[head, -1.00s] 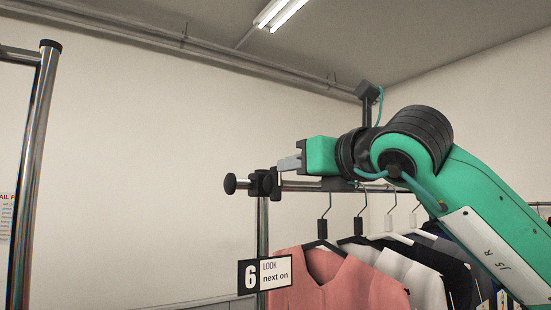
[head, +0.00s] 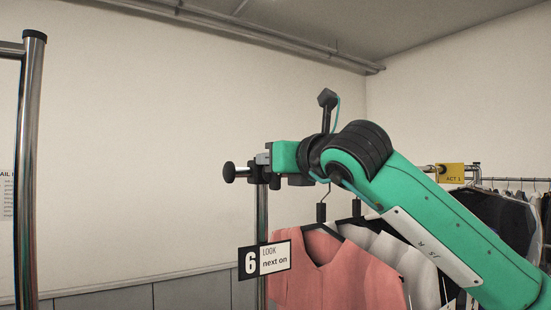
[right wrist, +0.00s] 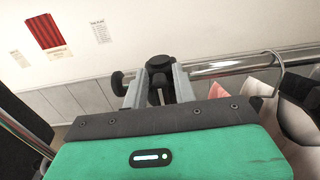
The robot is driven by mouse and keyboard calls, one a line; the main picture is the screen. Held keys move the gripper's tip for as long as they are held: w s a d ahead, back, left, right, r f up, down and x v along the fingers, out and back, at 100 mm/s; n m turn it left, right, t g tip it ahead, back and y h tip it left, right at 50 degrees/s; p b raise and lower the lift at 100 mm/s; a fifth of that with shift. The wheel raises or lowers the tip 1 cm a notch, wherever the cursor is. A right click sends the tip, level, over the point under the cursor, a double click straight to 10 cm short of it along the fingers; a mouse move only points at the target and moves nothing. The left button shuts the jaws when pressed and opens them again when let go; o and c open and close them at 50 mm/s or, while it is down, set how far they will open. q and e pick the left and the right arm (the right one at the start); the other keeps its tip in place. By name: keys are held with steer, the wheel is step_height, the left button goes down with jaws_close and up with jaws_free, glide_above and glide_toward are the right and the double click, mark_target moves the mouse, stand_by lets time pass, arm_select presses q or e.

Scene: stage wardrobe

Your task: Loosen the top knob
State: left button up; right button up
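A clothes rack has a black corner joint (head: 257,173) at the upper end of its chrome post. A round black knob (head: 229,172) sticks out to the left of this joint; it also shows in the right wrist view (right wrist: 118,83). My right gripper (head: 263,158) is level with the joint, to the right of the round knob. In the right wrist view its grey fingers (right wrist: 158,88) stand apart, on either side of the joint's black round-topped part (right wrist: 160,62). I cannot tell whether they touch it. My left gripper is not in view.
A pink garment (head: 325,270) hangs under my right arm, with other clothes behind it. A sign with a 6 (head: 264,260) is at the post. Another chrome post (head: 29,170) stands at left. A further clothes rail with a yellow tag (head: 450,173) is at right.

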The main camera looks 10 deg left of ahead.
jaws_close()
steer(key=shift+a+f, duration=0.1)
steer(key=shift+f, duration=0.05)
